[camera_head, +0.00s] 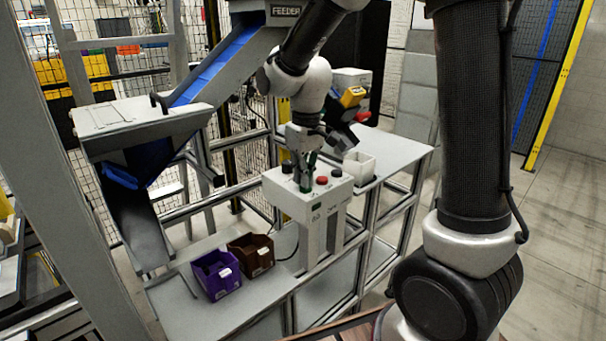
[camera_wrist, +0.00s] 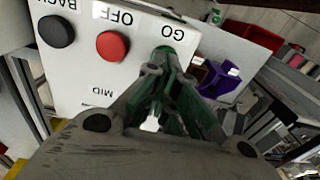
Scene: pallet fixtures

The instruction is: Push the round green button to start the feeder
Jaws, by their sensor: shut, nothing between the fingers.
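A white control box (camera_head: 312,200) stands on a post at the workbench; its top also shows in the wrist view (camera_wrist: 85,75). The round green button (camera_wrist: 166,50) sits under the "GO" label, mostly hidden by my fingertips. A red button (camera_wrist: 113,46) marked "OFF" and a black button (camera_wrist: 57,31) marked "BACK" lie left of it. My gripper (camera_head: 305,187) points down at the box top, shut and empty. Its green-tinted fingertips (camera_wrist: 160,75) are at the green button; I cannot tell whether they touch it or whether it is pressed.
A purple bin (camera_head: 216,275) and a brown bin (camera_head: 251,254) sit on the lower shelf. A white container (camera_head: 359,167) stands on the table right of the box. The feeder chute (camera_head: 215,65) slopes down behind at the left. Metal frame posts and mesh fencing surround the bench.

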